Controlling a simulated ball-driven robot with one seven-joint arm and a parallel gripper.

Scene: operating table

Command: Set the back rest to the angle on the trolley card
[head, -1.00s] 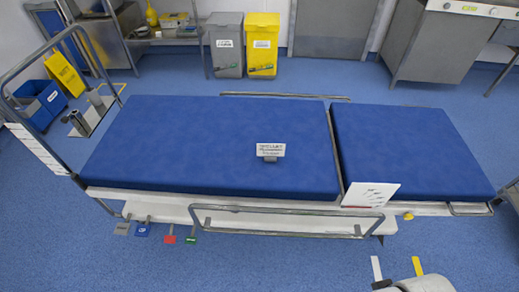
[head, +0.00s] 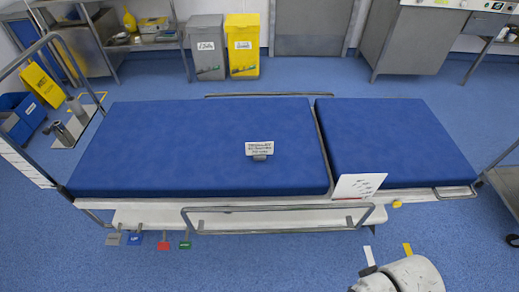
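The operating table has two flat blue pads, a long left one (head: 200,150) and a shorter right one (head: 395,145); which is the back rest I cannot tell. A small sign (head: 259,148) stands on the long pad; its first word seems to be "trolley". A tilted white card (head: 358,187) with unreadable dark marks is at the near edge by the joint. Grey (head: 113,239), blue (head: 135,239), red (head: 163,245) and green (head: 185,244) pedals stick out below. My gripper (head: 388,254), with one white and one yellow finger, is apart and empty over the floor at bottom right.
A metal rail (head: 280,208) runs along the near side. A wheeled trolley (head: 508,185) shows at the right edge. Grey (head: 207,48) and yellow (head: 242,45) bins stand behind. A yellow sign (head: 42,85) and blue boxes (head: 22,115) are at left. The front floor is clear.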

